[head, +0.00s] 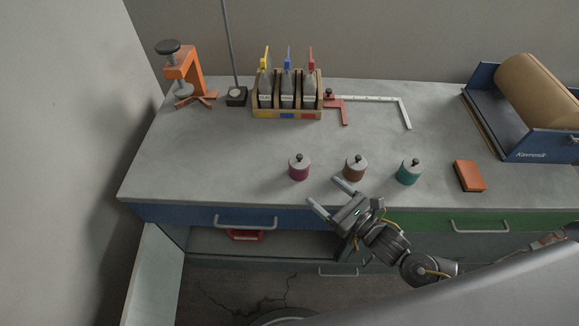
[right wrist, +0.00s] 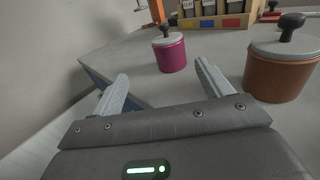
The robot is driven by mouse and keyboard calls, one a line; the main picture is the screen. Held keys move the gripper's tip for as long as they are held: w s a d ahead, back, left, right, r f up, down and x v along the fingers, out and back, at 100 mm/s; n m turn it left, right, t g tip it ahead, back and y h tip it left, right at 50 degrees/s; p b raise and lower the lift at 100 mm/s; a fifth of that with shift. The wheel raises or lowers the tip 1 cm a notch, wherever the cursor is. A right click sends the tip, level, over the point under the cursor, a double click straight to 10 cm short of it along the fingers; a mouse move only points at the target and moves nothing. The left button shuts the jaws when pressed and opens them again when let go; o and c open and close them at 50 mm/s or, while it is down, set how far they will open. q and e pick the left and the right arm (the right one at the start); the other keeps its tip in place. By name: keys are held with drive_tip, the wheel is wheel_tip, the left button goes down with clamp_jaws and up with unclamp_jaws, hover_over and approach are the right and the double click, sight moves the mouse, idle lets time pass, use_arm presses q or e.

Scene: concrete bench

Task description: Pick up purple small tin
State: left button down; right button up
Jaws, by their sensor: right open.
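The purple small tin (head: 299,171) stands upright on the bench, with a grey lid and a black knob. It is the left one of three similar tins. It also shows in the right wrist view (right wrist: 171,56), ahead of the fingers and apart from them. My right gripper (head: 329,193) is open and empty at the bench's front edge, a little in front of and to the right of the purple tin. Its two fingers also show in the right wrist view (right wrist: 160,85). My left gripper is not in view.
A brown tin (head: 355,169) stands close behind my right gripper, with a teal tin (head: 408,172) and an orange block (head: 469,176) further right. A wooden rack (head: 287,113) of bottles, an orange clamp (head: 186,75) and a blue roll holder (head: 540,148) stand farther back. The bench's left is clear.

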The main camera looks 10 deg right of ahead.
sight(306, 169)
drive_tip(key=shift+w+d+r, duration=0.1)
drive_tip(key=shift+w+d, duration=0.15)
drive_tip(key=shift+d, duration=0.25)
drive_tip(key=p+x, duration=0.1)
drive_tip(key=x, duration=0.4)
drive_tip(key=shift+w+a, duration=0.1)
drive_tip(key=shift+w, duration=0.35)
drive_tip(key=p+x, duration=0.1)
drive_tip(key=x, duration=0.2)
drive_tip(key=shift+w+a+r+p, duration=0.15)
drive_tip(key=shift+w+a+p, duration=0.05)
drive_tip(key=shift+w+p, duration=0.1)
drive_tip(key=shift+w+a, duration=0.25)
drive_tip(key=shift+w, duration=0.25)
drive_tip(key=c, duration=1.2)
drive_tip(key=shift+o, duration=0.2)
